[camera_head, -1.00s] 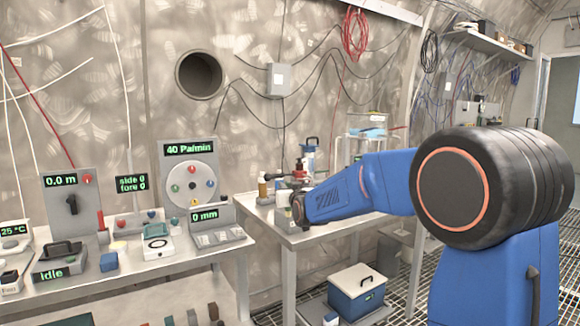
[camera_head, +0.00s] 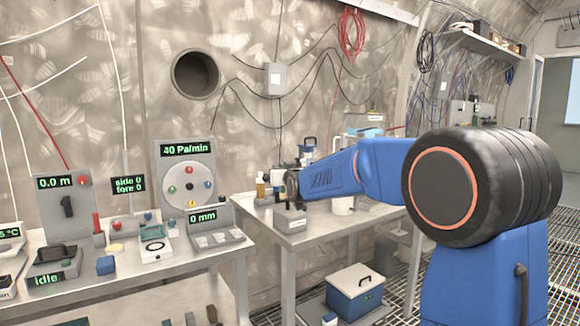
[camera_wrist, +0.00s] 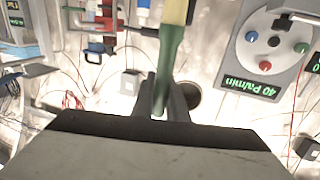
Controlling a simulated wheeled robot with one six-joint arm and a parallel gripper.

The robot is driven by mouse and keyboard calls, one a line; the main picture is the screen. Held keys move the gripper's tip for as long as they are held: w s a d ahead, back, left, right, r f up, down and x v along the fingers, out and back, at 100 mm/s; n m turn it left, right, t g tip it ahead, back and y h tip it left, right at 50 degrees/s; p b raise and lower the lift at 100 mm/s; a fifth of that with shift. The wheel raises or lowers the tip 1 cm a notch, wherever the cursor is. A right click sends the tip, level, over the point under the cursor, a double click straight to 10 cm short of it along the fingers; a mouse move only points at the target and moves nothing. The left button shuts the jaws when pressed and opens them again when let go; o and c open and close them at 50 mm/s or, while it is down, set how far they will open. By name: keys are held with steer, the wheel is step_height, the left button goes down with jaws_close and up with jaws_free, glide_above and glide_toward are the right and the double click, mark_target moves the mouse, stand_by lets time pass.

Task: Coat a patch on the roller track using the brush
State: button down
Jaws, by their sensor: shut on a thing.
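In the wrist view my gripper (camera_wrist: 163,100) is shut on the brush (camera_wrist: 168,55). The brush has a green shaft and a pale yellow part at the top edge, where it runs out of the picture. In the head view my blue arm reaches over the right-hand table and hides the gripper and brush. I cannot pick out the roller track with certainty in either view.
The left table (camera_head: 150,265) holds several panels and devices, including the dial panel (camera_head: 188,180) reading 40 Pa/min. The right table (camera_head: 330,226) carries a small grey block (camera_head: 290,219) and bottles. A blue-white cooler (camera_head: 355,290) stands below.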

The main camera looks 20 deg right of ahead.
steer(key=shift+r, duration=0.95)
steer(key=shift+d, duration=0.1)
